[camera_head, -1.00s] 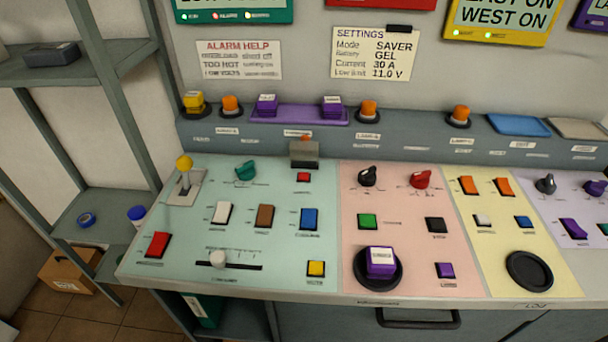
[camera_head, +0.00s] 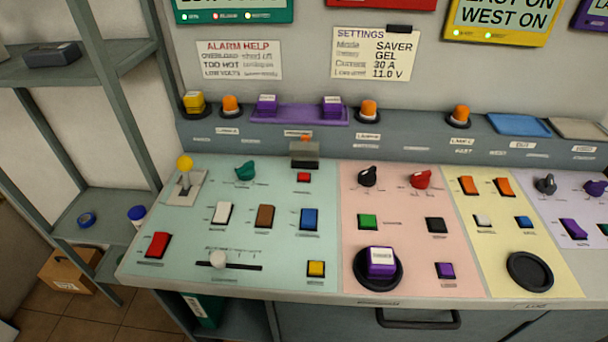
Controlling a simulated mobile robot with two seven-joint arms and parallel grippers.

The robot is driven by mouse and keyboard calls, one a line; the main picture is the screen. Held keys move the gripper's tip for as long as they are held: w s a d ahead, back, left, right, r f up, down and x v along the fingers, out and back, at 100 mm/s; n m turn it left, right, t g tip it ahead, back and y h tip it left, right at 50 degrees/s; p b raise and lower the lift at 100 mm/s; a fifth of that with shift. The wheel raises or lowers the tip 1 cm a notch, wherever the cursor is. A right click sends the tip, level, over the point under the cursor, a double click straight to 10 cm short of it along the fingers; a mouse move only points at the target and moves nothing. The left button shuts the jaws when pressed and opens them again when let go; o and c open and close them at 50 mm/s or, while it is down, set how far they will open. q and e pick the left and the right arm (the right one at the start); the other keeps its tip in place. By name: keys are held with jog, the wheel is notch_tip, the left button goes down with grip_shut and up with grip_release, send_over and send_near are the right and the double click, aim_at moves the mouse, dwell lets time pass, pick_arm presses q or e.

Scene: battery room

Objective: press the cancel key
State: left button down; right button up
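The control desk (camera_head: 330,285) has several coloured keys, and their small labels are too blurred to tell which one is the cancel key. On the green panel are a red key (camera_head: 157,245), a white key (camera_head: 222,213), a brown key (camera_head: 265,216), a blue key (camera_head: 309,219), a yellow key (camera_head: 316,268) and a small red key (camera_head: 303,177). The pink panel has a green key (camera_head: 367,222), a black key (camera_head: 436,225) and a purple key (camera_head: 445,270). The yellow panel has two orange keys (camera_head: 468,185). Neither gripper is in view.
A purple block (camera_head: 380,262) sits on a round black pad on the pink panel. A yellow-knobbed lever (camera_head: 185,165) and a white slider knob (camera_head: 218,259) stand up at the left. A grey box (camera_head: 304,157) stands at the back. Grey shelves (camera_head: 95,235) flank the desk's left side.

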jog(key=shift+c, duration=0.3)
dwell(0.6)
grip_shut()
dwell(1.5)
